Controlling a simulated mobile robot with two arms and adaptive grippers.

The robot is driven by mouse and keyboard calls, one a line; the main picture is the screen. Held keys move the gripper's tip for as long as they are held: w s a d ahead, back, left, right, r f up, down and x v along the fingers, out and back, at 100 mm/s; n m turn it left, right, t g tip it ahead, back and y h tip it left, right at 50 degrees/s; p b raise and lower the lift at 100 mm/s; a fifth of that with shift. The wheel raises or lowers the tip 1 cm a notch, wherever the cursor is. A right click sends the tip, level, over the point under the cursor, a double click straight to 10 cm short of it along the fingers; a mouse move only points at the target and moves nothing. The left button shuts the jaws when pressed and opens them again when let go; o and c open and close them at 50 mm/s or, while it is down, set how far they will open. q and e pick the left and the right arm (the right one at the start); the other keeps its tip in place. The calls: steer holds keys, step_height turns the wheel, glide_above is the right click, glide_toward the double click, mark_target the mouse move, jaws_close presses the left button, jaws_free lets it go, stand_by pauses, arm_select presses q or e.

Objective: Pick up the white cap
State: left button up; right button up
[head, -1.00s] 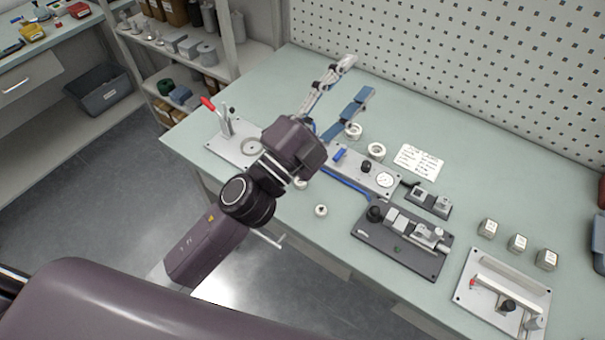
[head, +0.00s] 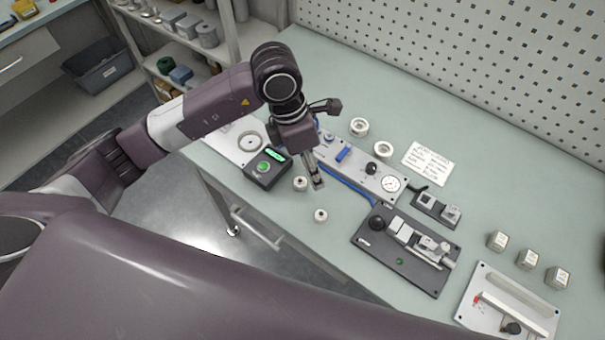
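Two small white round parts with dark centres, which look like caps, lie on the bench near its front edge. One white cap (head: 301,184) is just left of my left gripper's fingertips, and another white cap (head: 320,216) lies nearer the front edge. My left gripper (head: 317,184) points down over the bench, between and slightly behind these two. Its fingers look close together, but the gap between them is too small to judge. No cap is visibly held. My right gripper is out of view.
A dark fixture plate (head: 408,250) is at right.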

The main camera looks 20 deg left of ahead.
mark_target(300, 181)
arm_select(q)
steer(key=a, duration=0.1)
steer(key=w+a+y, duration=0.1)
steer(key=a, duration=0.1)
steer(key=shift+w+a, duration=0.15)
step_height(300, 181, down, 2)
steer(key=shift+f+p, duration=0.2)
steer(key=shift+p, duration=0.3)
steer(key=f, duration=0.1)
steer(key=f+p, duration=0.2)
steer(key=f, duration=0.1)
steer(key=shift+s+f, duration=0.1)
steer(key=shift+s, duration=0.2)
steer(key=shift+w+f, duration=0.1)
steer(key=shift+f, duration=0.45)
steer(key=c, duration=0.8)
